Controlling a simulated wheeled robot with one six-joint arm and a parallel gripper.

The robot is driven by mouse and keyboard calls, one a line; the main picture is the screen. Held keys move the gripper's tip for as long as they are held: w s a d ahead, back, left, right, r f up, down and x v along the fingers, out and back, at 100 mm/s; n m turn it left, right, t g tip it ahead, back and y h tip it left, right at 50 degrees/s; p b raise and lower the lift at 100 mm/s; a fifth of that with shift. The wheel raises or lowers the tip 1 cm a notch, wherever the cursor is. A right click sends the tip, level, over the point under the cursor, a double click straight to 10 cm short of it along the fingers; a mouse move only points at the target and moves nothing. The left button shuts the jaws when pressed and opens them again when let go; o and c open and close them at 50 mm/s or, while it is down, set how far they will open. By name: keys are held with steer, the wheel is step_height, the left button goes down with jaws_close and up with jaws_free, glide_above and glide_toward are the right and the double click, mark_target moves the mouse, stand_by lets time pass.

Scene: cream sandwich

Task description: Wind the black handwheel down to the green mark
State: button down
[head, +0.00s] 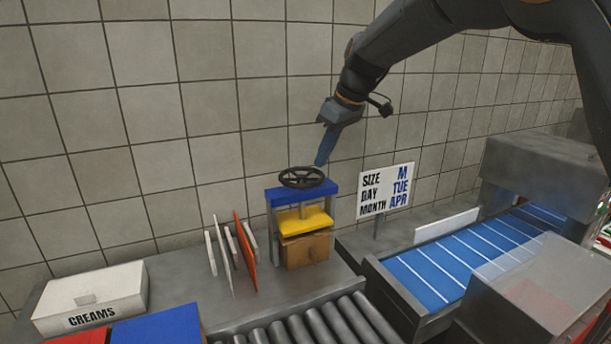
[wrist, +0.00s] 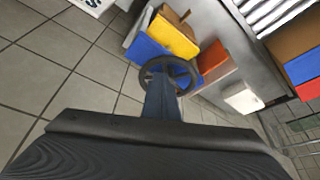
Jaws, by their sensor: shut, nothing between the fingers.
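The black handwheel (head: 302,177) sits flat on top of a small press with a blue top beam (head: 290,194). Below the beam is a yellow plate (head: 303,219), with a brown block (head: 306,250) under it. My gripper (head: 321,163) is shut and empty, pointing down, with its blue fingertips at the back right of the wheel's rim. In the wrist view the handwheel (wrist: 184,66) shows just beyond the fingers (wrist: 161,85), which overlap its rim. I cannot tell whether they touch it. I cannot make out a green mark in either view.
Upright white and orange panels (head: 245,250) stand left of the press. A white CREAMS box (head: 92,297) is at the far left. A size and date sign (head: 386,190) and a blue conveyor (head: 455,262) are to the right. Rollers (head: 300,325) run in front.

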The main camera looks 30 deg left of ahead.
mark_target(307, 181)
steer(key=shift+f, duration=0.15)
stand_by(0.5)
steer(key=shift+f+b, duration=0.3)
steer(key=shift+f, duration=0.05)
steer(key=shift+f+b, duration=0.4)
steer(key=shift+f, duration=0.3)
steer(key=shift+s, duration=0.1)
steer(key=shift+s, duration=1.05)
steer(key=shift+s, duration=0.1)
steer(key=shift+s+a, duration=0.2)
steer(key=shift+s, duration=0.25)
steer(key=shift+s+a, duration=0.2)
steer(key=shift+s, duration=0.25)
